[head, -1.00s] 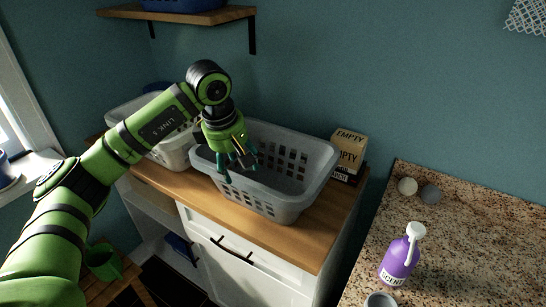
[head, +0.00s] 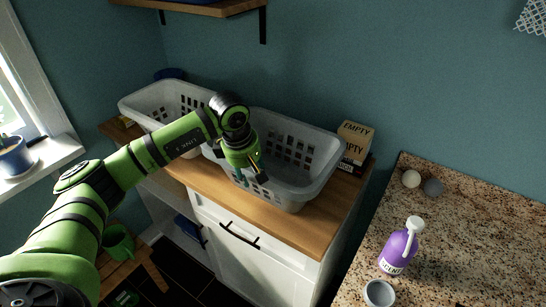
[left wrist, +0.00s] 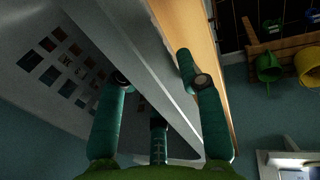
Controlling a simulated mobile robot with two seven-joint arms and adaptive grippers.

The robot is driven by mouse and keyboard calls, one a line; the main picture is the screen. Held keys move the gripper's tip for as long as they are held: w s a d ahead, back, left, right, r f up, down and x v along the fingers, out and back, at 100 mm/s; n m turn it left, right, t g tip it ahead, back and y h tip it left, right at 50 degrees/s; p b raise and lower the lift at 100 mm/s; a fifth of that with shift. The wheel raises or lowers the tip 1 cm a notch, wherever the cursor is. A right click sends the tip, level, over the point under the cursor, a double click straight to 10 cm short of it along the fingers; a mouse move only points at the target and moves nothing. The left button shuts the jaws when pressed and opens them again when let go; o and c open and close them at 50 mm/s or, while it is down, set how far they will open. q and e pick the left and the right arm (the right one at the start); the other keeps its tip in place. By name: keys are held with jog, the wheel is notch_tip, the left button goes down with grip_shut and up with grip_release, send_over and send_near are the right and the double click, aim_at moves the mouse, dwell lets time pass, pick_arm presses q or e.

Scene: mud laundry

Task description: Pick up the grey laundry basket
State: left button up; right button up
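The grey laundry basket (head: 312,187) stands upright on the wooden top of a white cabinet. My left gripper (head: 252,179) is at its near left rim, pointing down. In the left wrist view, the basket's rim (left wrist: 132,62) runs between the spread fingers of the left gripper (left wrist: 155,72), one side inside the basket and the other outside. The gripper is open; I cannot tell whether any finger touches the rim. My left forearm hides the basket's left end in the head view. My right gripper is not in view.
A second, paler basket (head: 140,104) stands close on the left, partly behind my arm. A cardboard box (head: 354,141) stands close on the right. A wooden shelf (head: 215,8) hangs above.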

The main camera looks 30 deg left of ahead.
pick_arm(q)
grip_shut()
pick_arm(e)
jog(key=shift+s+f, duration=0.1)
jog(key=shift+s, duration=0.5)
